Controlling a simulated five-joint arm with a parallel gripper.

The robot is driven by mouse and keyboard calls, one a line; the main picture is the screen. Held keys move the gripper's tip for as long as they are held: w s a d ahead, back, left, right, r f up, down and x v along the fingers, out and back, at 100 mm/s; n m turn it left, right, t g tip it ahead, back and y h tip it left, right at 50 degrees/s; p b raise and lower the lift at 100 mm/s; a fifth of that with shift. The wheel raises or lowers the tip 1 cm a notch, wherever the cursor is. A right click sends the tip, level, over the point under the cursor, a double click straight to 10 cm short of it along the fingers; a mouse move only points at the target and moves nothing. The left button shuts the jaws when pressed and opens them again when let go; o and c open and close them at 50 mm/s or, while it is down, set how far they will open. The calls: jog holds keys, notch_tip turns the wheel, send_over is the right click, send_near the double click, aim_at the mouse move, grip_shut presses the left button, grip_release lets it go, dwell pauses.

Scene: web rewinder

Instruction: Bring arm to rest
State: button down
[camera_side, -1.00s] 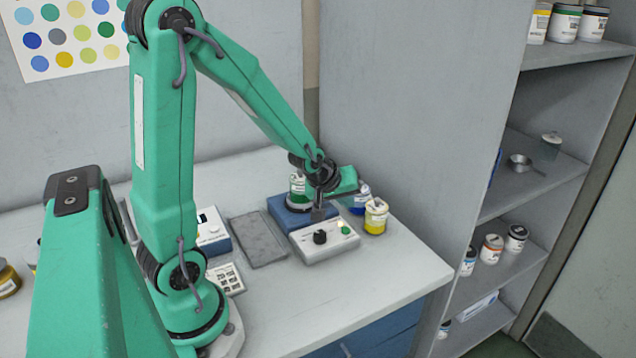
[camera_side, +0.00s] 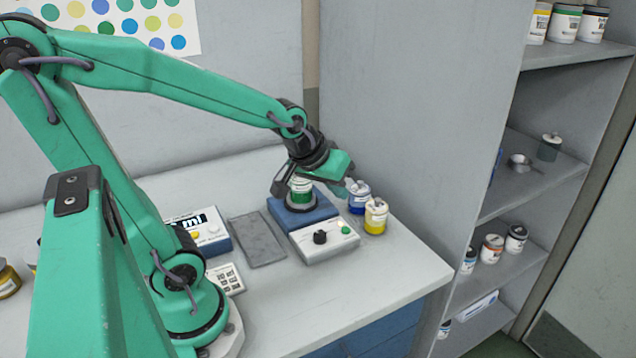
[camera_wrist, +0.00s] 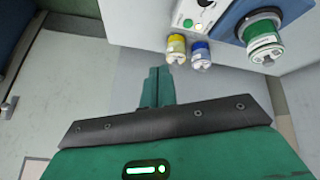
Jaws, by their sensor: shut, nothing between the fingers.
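My gripper (camera_side: 347,186) is in the air above the bench, beside a green-labelled jar on a blue device. In the wrist view its green fingers (camera_wrist: 158,72) are together with nothing between them. My upper arm leans back to the left and the forearm reaches right, slightly downward.
The green-labelled jar (camera_side: 301,192) stands on the blue device (camera_side: 283,213). A white control box (camera_side: 318,247) with a black knob, a blue jar (camera_side: 359,204) and a yellow jar (camera_side: 376,224) are close by. A grey tray (camera_side: 257,240) lies left. Shelves (camera_side: 545,180) stand at right.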

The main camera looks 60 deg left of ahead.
jog(key=s+d+r+m, duration=0.4)
jog(key=s+r+m, duration=0.1)
jog(key=s, duration=0.4)
jog(key=shift+s+d+g+h, duration=0.15)
jog(key=shift+s+g+h, duration=0.25)
jog(key=c, duration=1.6)
grip_release()
jog(key=o, duration=0.7)
jog(key=shift+w+a+r, duration=0.3)
jog(key=shift+w+a, duration=0.05)
jog(key=o, duration=0.9)
jog(key=shift+g+y, duration=0.3)
jog(key=shift+g, duration=0.2)
jog(key=w+a, duration=0.1)
jog(key=w+a+r, duration=0.1)
jog(key=shift+w+a+r, duration=0.3)
jog(key=w+a+g, duration=0.2)
jog(key=w+a, duration=0.2)
jog(key=a, duration=0.7)
jog(key=w+a+g, duration=0.2)
jog(key=w+a, duration=0.2)
jog(key=a, duration=0.7)
jog(key=shift+w+a+g, duration=0.3)
jog(key=shift+a, duration=0.05)
